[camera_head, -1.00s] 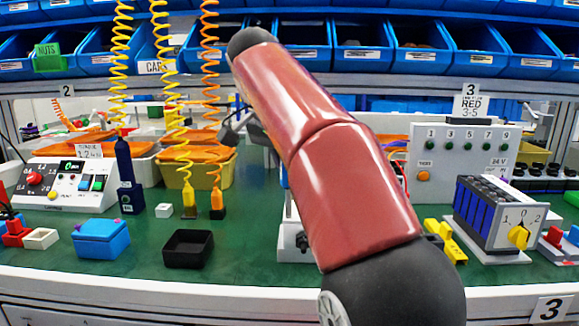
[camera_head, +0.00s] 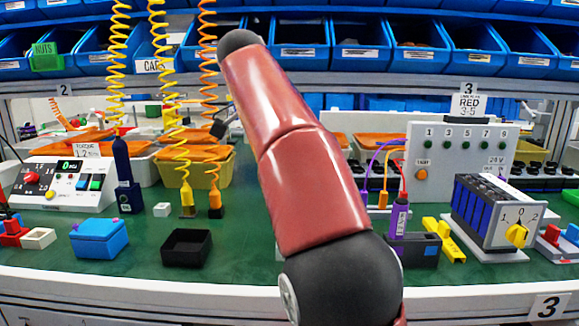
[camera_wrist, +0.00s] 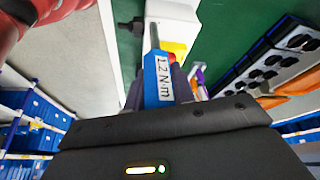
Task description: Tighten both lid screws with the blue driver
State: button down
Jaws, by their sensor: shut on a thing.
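The blue driver (camera_wrist: 157,82), labelled 1.2 N·m, is held between the dark fingers of my gripper (camera_wrist: 158,90) in the wrist view. Its grey shaft points toward a white housing (camera_wrist: 172,14) that has a black knob on its side. I cannot tell whether the tip touches anything. A yellow and red part (camera_wrist: 176,50) shows behind the driver. In the head view my own arm hides the gripper and driver. A blue lidded box (camera_head: 99,238) stands on the green bench at the left. I cannot make out any lid screws.
A black tray (camera_head: 186,247), a dark blue tool (camera_head: 126,180) on a yellow coil and a control box (camera_head: 62,183) stand at the left. A purple tool (camera_head: 398,216), a yellow part (camera_head: 444,240) and a rotary switch unit (camera_head: 490,215) stand at the right.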

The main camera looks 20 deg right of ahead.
jog(key=n+t, duration=0.1)
jog(key=n, duration=0.3)
jog(key=shift+t+b, duration=0.3)
jog(key=shift+b, duration=0.1)
jog(key=n+y, duration=0.1)
jog(key=n, duration=0.2)
jog(key=shift+w+t, duration=0.1)
jog(key=shift+t, duration=0.3)
jog(key=shift+w+a+n, duration=0.1)
jog(key=shift+n, duration=0.5)
jog(key=shift+f, duration=0.1)
